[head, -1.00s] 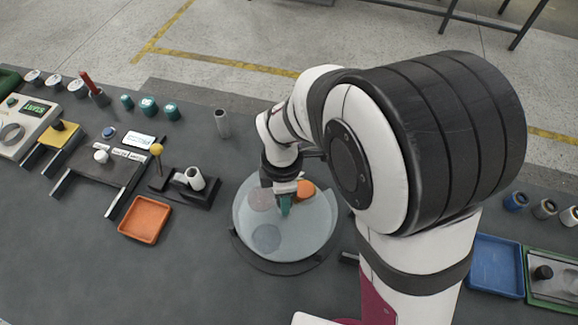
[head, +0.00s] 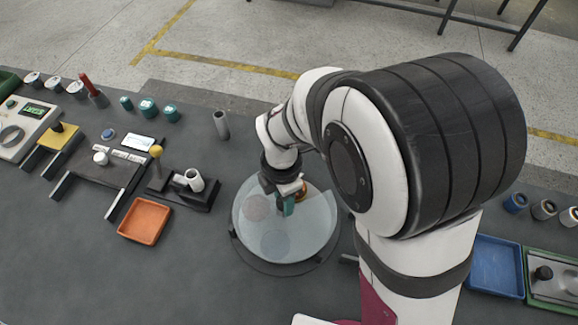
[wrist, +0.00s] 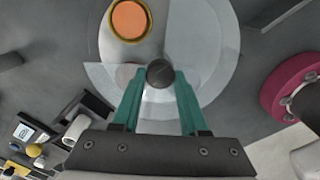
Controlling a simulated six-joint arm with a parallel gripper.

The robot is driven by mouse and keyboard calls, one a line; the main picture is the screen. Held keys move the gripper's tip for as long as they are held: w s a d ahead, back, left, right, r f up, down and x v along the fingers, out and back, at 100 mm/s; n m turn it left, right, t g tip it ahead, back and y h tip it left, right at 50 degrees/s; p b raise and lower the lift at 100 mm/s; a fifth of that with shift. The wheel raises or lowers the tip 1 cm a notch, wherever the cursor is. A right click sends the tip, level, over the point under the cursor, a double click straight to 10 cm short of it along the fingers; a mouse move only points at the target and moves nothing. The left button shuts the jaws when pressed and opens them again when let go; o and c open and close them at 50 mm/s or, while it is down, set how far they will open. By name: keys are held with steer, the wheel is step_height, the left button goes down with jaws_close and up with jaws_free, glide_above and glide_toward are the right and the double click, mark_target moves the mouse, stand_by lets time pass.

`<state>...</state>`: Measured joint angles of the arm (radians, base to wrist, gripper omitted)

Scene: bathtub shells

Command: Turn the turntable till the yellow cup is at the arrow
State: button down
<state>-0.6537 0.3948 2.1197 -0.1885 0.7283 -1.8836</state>
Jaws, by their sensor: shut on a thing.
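The turntable (head: 310,240) is a round, pale, see-through disc; it also shows in the wrist view (wrist: 215,45). My gripper (head: 288,206) is over its middle. In the wrist view its teal fingers (wrist: 160,85) are shut on a dark round knob (wrist: 160,73). A round yellow-rimmed thing with an orange middle (wrist: 130,20), perhaps the yellow cup, lies beyond the fingertips. In the head view it is mostly hidden behind my gripper. A pinkish disc (head: 257,207) and a grey-blue disc (head: 274,242) show dimly on the turntable. I cannot make out the arrow.
An orange tray (head: 145,220) and a black stand with a white cup (head: 194,180) are left of the turntable. A grey cylinder (head: 221,125) stands behind it. A blue tray (head: 496,265) is at the right. The table at the front left is bare.

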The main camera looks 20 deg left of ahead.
stand_by(0.4)
steer(key=shift+c, duration=2.1)
jaws_free()
step_height(320, 180, up, 16)
